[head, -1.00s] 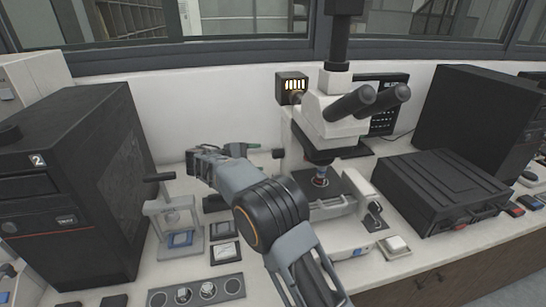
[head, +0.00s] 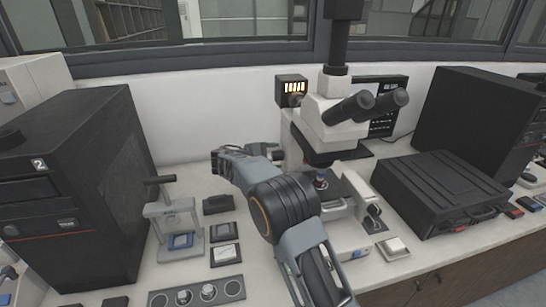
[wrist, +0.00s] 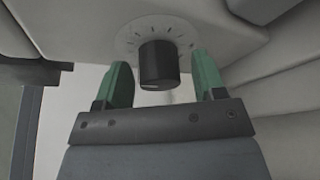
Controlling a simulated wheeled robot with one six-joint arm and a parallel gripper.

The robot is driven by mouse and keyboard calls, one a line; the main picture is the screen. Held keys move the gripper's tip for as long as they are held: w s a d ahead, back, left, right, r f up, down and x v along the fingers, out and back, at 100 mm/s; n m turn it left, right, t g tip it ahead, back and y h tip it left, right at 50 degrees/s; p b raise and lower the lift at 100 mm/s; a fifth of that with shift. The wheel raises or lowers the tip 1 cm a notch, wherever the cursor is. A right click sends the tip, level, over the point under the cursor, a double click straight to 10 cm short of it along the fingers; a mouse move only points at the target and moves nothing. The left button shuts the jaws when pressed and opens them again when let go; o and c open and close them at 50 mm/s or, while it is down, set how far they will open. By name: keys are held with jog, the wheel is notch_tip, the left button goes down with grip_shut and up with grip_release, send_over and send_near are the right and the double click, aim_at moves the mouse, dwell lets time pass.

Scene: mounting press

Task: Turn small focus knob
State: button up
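The microscope (head: 340,110) stands on the bench in the head view, right of my arm. In the wrist view a black cylindrical knob (wrist: 158,66) with a pale pointer mark sticks out from a round, graduated dial on a light-coloured housing. I take it to be the focus knob, though no label shows. My gripper (wrist: 161,67) is open, with one green fingertip on each side of the knob. A gap shows on both sides, so the fingers do not appear to touch it. In the head view my gripper is at the microscope's left side, and its fingertips are hard to make out.
A small press-like stand (head: 177,225) and a black-fronted cabinet (head: 70,195) are to the left. A black box (head: 440,190) lies right of the microscope. A sample tray (head: 197,293) is at the front.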

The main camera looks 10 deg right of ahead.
jog(key=c, duration=0.8)
jog(key=n+g+p, duration=0.1)
jog(key=p, duration=0.4)
jog(key=shift+r+n, duration=0.3)
jog(key=shift+r, duration=0.1)
jog(key=shift+c, duration=0.2)
jog(key=n+g+y+p, duration=0.1)
jog(key=n+p, duration=0.2)
jog(key=p, duration=0.3)
jog(key=shift+f+g, duration=0.1)
jog(key=shift+g, duration=0.3)
jog(key=n+g+p, duration=0.1)
jog(key=n+p, duration=0.1)
jog(key=p, duration=0.1)
jog(key=n+g+p, duration=0.1)
jog(key=n, duration=0.1)
jog(key=shift+f+g+p, duration=0.25)
jog(key=shift+g+p, duration=0.05)
jog(key=shift+f+n+g, duration=0.2)
jog(key=shift+n+g, duration=0.5)
jog(key=shift+n, duration=0.4)
jog(key=shift+n+g, duration=0.4)
jog(key=shift+n, duration=0.4)
